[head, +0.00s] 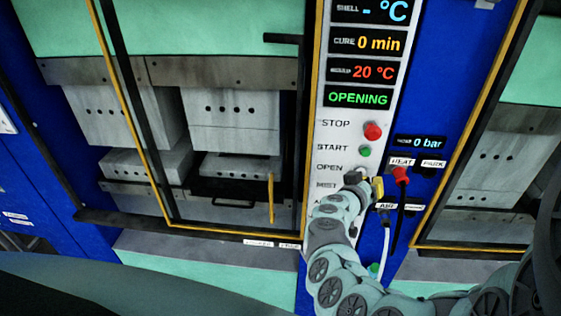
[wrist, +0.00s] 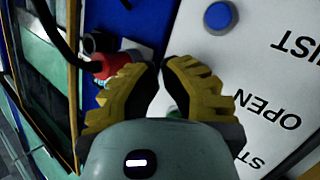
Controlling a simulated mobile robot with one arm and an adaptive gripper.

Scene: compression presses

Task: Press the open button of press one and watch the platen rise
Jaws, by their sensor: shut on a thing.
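The control panel (head: 340,138) of the press reads OPENING in green on its display (head: 358,98). The OPEN label (head: 329,168) is visible, and it also shows upside down in the wrist view (wrist: 263,110). The open button itself is hidden behind my gripper (head: 376,188). My gripper's yellow fingers (wrist: 162,66) are closed together at the panel in the wrist view; what is between the tips is hidden. Contact with the button cannot be made out. In the press at left, the upper block (head: 235,122) stands just above the lower block (head: 238,166), with a narrow dark gap.
A red STOP button (head: 373,131) and green START button (head: 365,152) sit above my gripper. A red hose connector (head: 401,174) is close at right, with a dark hose hanging. A blue button (wrist: 220,16) is near the fingers. A yellow-edged guard frame (head: 128,100) fronts the press.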

